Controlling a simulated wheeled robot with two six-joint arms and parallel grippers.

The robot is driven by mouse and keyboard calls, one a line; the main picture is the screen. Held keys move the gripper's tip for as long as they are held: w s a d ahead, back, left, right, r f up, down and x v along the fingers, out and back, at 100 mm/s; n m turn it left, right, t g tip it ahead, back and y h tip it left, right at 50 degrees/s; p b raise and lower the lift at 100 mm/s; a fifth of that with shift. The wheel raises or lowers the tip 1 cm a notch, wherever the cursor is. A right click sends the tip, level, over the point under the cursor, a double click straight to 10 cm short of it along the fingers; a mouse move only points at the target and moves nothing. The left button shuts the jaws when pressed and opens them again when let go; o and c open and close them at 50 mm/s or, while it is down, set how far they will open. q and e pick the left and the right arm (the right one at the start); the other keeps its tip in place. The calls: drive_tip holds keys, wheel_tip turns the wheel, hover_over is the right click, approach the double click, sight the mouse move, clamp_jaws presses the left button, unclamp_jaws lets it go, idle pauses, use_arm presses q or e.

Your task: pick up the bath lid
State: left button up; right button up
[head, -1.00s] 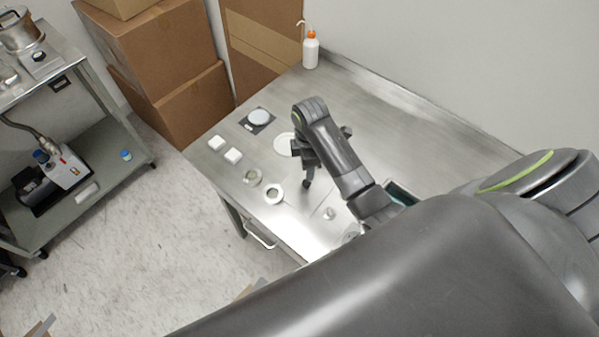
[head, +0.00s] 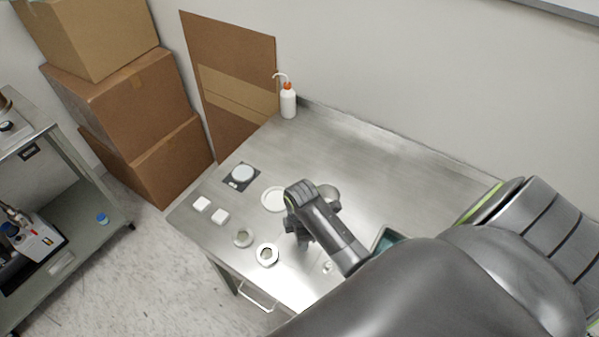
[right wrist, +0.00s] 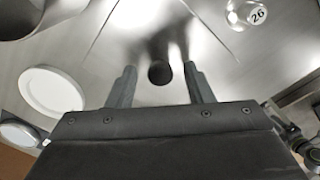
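In the right wrist view a dark round knob (right wrist: 160,73) stands on a shiny steel surface. It looks like the knob of the bath lid (right wrist: 118,45), whose thin straight edges show on both sides. My right gripper (right wrist: 160,68) is open. Its two fingers are either side of the knob, with a gap at each side. In the head view my right gripper (head: 303,240) is low over the steel table, and its wrist hides the knob and most of the lid. A teal-lined basin (head: 388,240), possibly the bath, is partly hidden behind my right arm. My left gripper is not in view.
On the steel table (head: 370,155) are a white dish (head: 275,199), a scale (head: 242,175), two white blocks (head: 211,210), two ring-like pieces (head: 266,254) and a wash bottle (head: 288,101). A round metal item (head: 329,194) is close behind my wrist. The table's back right is clear.

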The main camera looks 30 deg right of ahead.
drive_tip(key=shift+s, duration=0.1)
drive_tip(key=c, duration=0.7)
drive_tip(key=shift+c, duration=1.2)
clamp_jaws()
drive_tip(key=shift+r, duration=0.2)
drive_tip(key=shift+w+r, duration=0.2)
drive_tip(key=shift+r, duration=0.2)
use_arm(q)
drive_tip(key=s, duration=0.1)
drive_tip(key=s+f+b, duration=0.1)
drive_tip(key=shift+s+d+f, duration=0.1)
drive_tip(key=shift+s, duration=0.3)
use_arm(e)
wheel_tip(320, 180, up, 9)
